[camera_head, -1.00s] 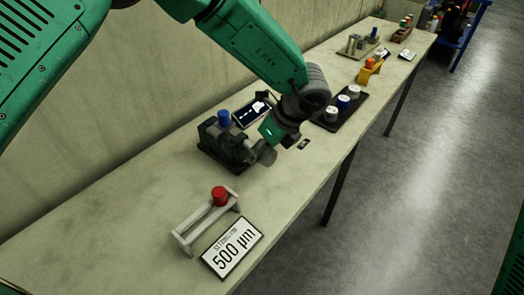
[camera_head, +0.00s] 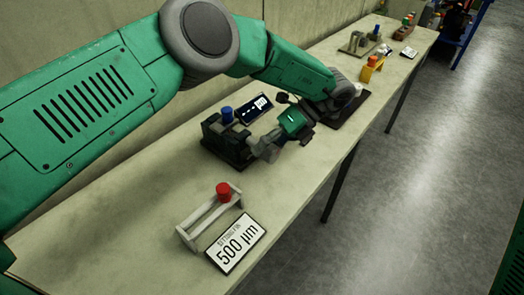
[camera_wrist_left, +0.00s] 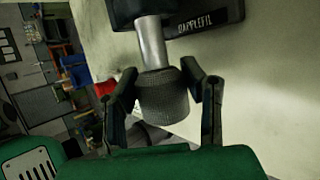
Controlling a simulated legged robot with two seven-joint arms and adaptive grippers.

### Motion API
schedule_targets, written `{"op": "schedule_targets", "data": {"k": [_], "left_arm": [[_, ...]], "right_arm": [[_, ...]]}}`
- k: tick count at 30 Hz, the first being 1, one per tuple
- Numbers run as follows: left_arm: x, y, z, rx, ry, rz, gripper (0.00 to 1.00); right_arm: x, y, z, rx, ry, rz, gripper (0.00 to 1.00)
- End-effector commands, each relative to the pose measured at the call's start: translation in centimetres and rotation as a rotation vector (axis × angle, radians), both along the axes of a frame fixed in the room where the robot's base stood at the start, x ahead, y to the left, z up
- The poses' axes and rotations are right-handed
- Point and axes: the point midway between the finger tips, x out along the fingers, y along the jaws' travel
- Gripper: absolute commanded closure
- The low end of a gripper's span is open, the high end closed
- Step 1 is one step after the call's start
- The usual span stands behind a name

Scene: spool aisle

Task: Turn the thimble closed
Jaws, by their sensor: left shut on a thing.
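The thimble (camera_wrist_left: 165,97) is a knurled grey cylinder on a smooth silver sleeve in the left wrist view. The sleeve runs from a dark block labelled "DAPPLEFIL" (camera_wrist_left: 215,22). My left gripper (camera_wrist_left: 163,82) has one finger on each side of the thimble and is shut on it. In the head view, my left gripper (camera_head: 268,147) is at the right end of the dark device (camera_head: 225,150), which has a blue knob (camera_head: 227,114) on top. The thimble is mostly hidden there by the fingers. My right gripper is not in view.
A small display (camera_head: 257,107) stands behind the device; its reading is too small to read. A sign reading "500 µm" (camera_head: 237,243) and a pale rack (camera_head: 190,236) with a red cap (camera_head: 223,192) are at the front. A dark tray (camera_head: 345,118) lies beyond my wrist.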

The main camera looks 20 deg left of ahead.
Motion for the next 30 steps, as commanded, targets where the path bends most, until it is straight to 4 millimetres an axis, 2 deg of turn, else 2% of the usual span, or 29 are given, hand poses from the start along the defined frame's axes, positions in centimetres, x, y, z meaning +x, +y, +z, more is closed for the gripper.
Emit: {"op": "schedule_targets", "data": {"k": [1,18,19,20,21,30], "left_arm": [[-0.05,-0.64,-0.25,-0.009,0.01,-0.004,0.92],[-0.04,-0.59,-0.18,0.003,0.042,-0.005,0.92],[-0.04,-0.59,-0.18,0.003,0.042,-0.005,0.53],[-0.04,-0.58,-0.18,0.003,0.042,-0.005,0.43],[-0.04,-0.53,-0.18,0.004,0.042,-0.005,0.4],[-0.01,0.16,0.0,0.008,0.042,-0.002,0.4]], "right_arm": [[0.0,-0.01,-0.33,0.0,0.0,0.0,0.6],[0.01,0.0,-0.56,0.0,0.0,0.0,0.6],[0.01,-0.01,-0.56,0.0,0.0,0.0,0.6],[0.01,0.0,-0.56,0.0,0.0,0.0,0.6],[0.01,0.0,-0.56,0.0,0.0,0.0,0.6],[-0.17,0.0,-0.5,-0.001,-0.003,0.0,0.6]]}}
